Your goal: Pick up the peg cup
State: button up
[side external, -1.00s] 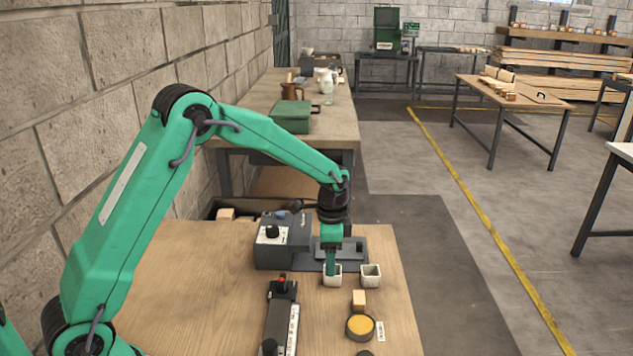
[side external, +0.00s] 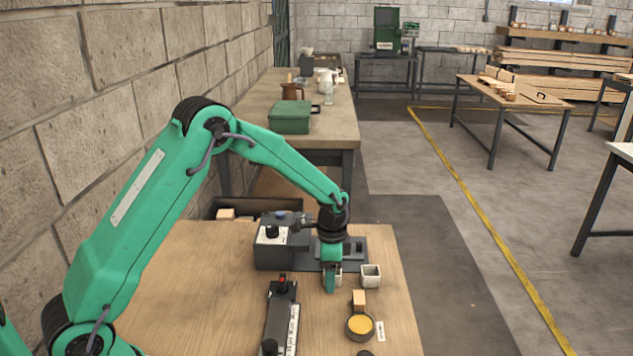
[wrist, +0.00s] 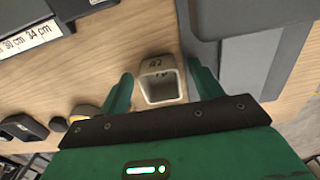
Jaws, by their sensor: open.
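Two small pale square cups stand side by side on the wooden table. In the side view, the left cup (side external: 338,279) is partly hidden behind my gripper (side external: 330,289); the right cup (side external: 370,276) stands clear of it. The fingers are apart and no grip on the cup shows. I cannot tell from the marks which cup is the peg cup.
A grey fixture (side external: 354,250) lies behind the cups, with a dark control box (side external: 270,250) to its left. The table's left part is clear.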

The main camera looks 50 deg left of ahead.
jog(key=c, duration=1)
jog(key=shift+c, duration=0.2)
jog(key=shift+r, duration=0.15)
jog(key=shift+r, duration=0.55)
jog(key=r, duration=0.3)
jog(key=shift+s+d+r, duration=0.1)
jog(key=shift+d, duration=0.2)
jog(key=s+d+r, duration=0.6)
jog(key=d, duration=0.3)
jog(key=shift+d+r, duration=0.15)
jog(key=shift+r, duration=0.05)
